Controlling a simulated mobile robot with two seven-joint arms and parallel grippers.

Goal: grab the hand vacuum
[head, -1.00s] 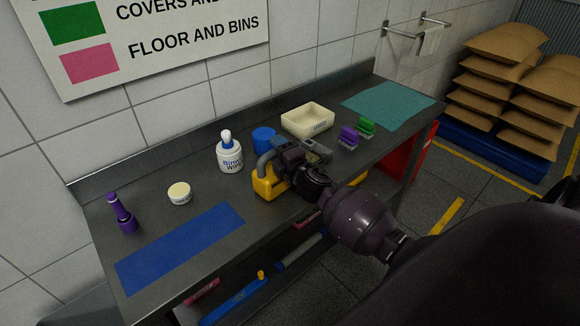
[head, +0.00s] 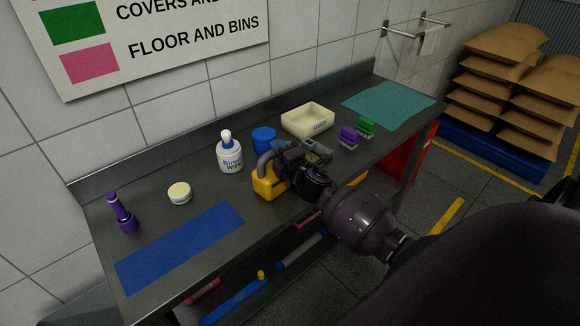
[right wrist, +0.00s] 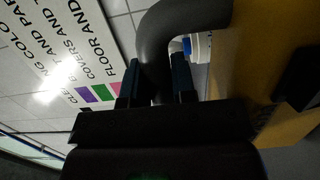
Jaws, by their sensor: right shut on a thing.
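The hand vacuum has a yellow body (head: 268,184) and a grey curved handle, and sits on the dark bench near its front middle. My right gripper (head: 276,152) is at the handle, and my arm hides part of the vacuum. In the right wrist view the two fingers of my right gripper (right wrist: 157,82) stand on either side of the dark handle (right wrist: 160,45), shut on it. The yellow body (right wrist: 262,70) fills the right of that view. My left gripper is not in view.
Behind the vacuum are a white wipes bottle (head: 229,155), a blue cylinder (head: 264,140) and a cream tray (head: 307,120). Purple and green brushes (head: 348,137) stand to the right. A blue mat (head: 180,248), a round tub (head: 180,193) and a purple torch (head: 122,213) lie left.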

